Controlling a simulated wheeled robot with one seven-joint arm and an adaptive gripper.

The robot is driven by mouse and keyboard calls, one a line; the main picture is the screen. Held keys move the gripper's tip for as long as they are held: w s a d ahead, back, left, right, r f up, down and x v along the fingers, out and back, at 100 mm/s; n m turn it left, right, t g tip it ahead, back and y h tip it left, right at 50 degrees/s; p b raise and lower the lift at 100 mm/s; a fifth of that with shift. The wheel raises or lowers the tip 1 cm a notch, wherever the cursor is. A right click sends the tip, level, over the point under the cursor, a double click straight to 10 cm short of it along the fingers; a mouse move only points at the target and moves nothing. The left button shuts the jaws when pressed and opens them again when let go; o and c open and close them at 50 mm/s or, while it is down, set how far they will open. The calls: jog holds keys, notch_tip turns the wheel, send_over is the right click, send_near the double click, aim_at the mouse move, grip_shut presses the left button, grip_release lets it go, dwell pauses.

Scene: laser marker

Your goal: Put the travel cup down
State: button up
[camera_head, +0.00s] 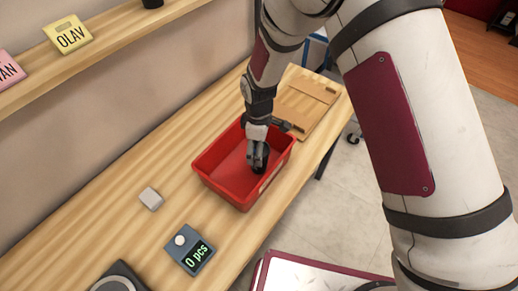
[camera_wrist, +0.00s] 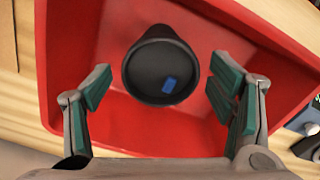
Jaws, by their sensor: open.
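The travel cup (camera_wrist: 147,68) is dark, with a round top and a small blue patch on it. In the wrist view it stands inside the red bin (camera_head: 220,190), between the fingers of my gripper (camera_wrist: 160,92). The fingers, with green pads, are spread apart, with gaps showing on both sides of the cup. In the head view my gripper (camera_head: 257,155) reaches down into the bin, and I cannot clearly separate the cup from the dark fingers there. The cup's lower part is hidden.
The bin stands on a wooden bench (camera_head: 120,215). A wooden board (camera_head: 318,90) lies behind it. A counter reading "0 pcs" (camera_head: 190,250) and a small grey block (camera_head: 151,199) are in front. Name signs (camera_head: 68,34) stand on a wall shelf.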

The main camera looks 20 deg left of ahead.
notch_tip(320, 180, up, 10)
jog(key=b, duration=0.1)
jog(key=shift+r+b, duration=0.25)
jog(key=shift+b, duration=0.15)
jog(key=s+d+r+m+t, duration=0.1)
jog(key=d+r+m+t, duration=0.2)
jog(key=d+r+m, duration=1.05)
jog(key=s+d+r+m+t, duration=0.1)
jog(key=s+d+r+m, duration=0.1)
jog(key=s+d+r, duration=0.4)
jog(key=s+d+r+m+t, duration=0.1)
jog(key=s+d+r+m, duration=0.1)
jog(key=s+d+r, duration=0.5)
jog(key=s+d, duration=0.2)
jog(key=d, duration=0.3)
jog(key=shift+m+t, duration=0.3)
jog(key=shift+m, duration=0.05)
